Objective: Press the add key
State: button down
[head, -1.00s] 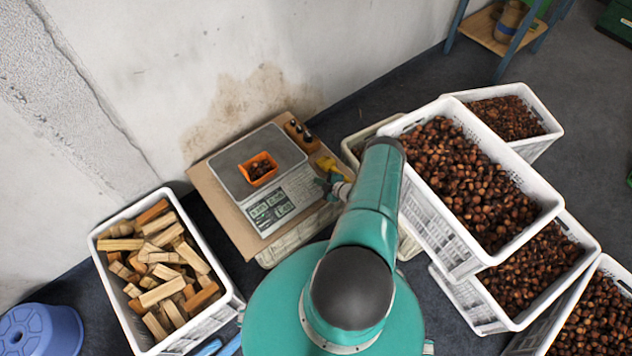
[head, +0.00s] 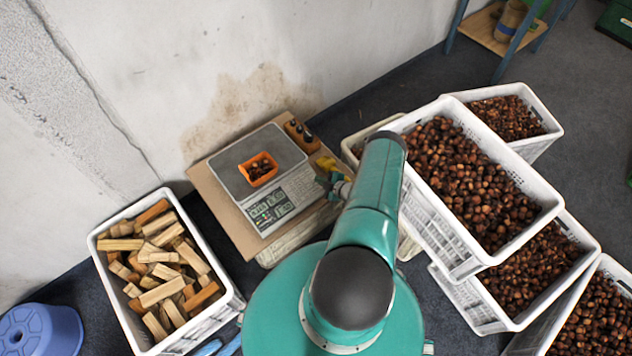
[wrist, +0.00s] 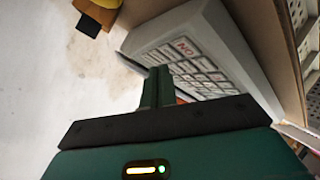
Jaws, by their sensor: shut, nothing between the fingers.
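The scale (head: 240,165) stands on a brown board, with a grey pan and a small digit display (head: 271,208) on its front. Its white keypad (wrist: 190,66) shows in the wrist view with rows of keys, seen upside down; one red-marked key reads ON. I cannot make out which key is the add key. My gripper (wrist: 156,84) is shut and empty, its fingertips in front of the keypad's lower left part. I cannot tell whether they touch a key. In the head view my gripper (head: 326,184) is just right of the scale.
An orange tub (head: 259,169) with chestnuts sits on the pan. A crate of wood (head: 222,298) stands left, several chestnut crates (head: 447,262) right.

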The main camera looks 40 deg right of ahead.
jog(key=r, duration=0.1)
jog(key=s+r, duration=0.1)
jog(key=r, duration=0.2)
jog(key=shift+s+a+r, duration=0.1)
jog(key=shift+s+r, duration=0.2)
jog(key=shift+r, duration=0.05)
dwell(1.7)
